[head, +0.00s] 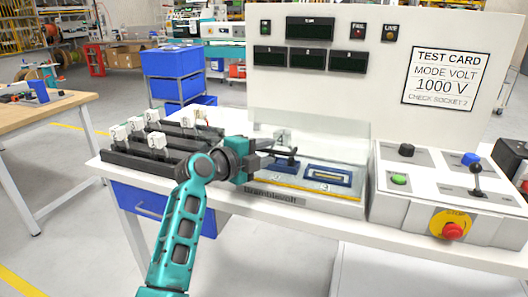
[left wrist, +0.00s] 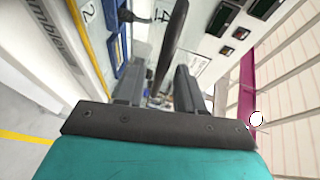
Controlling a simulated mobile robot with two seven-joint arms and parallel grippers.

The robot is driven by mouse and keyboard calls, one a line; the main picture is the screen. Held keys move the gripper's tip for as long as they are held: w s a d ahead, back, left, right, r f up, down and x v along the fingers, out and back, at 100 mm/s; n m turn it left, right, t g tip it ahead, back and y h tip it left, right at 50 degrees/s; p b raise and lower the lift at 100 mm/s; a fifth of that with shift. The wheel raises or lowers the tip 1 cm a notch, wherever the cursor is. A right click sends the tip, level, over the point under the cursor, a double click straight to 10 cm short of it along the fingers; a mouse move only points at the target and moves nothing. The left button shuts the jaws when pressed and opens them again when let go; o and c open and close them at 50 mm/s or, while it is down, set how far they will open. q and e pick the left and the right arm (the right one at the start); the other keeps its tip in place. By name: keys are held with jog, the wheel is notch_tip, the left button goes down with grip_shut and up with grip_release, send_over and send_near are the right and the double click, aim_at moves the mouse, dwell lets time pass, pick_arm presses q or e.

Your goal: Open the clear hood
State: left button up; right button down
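The clear hood (head: 345,130) is a see-through cover over the test bay on the white bench, below the upright panel. It looks lowered. Blue-framed sockets (head: 328,177) show under or through it, with a yellow strip along the front. My left gripper (head: 290,157) reaches in from the left at the hood's front area. In the left wrist view a dark bar (left wrist: 173,42), perhaps the hood's handle, runs between its two spread fingers (left wrist: 160,85). Contact with the bar cannot be made out. My right gripper is not in view.
A control box (head: 430,192) with buttons, a lever and a red stop button stands right of the hood. A black rack (head: 150,160) with white plugs is at the left. The upright panel (head: 385,60) has dark displays and a "TEST CARD" sign. Blue bins (head: 172,75) stand behind.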

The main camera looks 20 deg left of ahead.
pick_arm(q)
jog(key=shift+c, duration=0.5)
grip_shut()
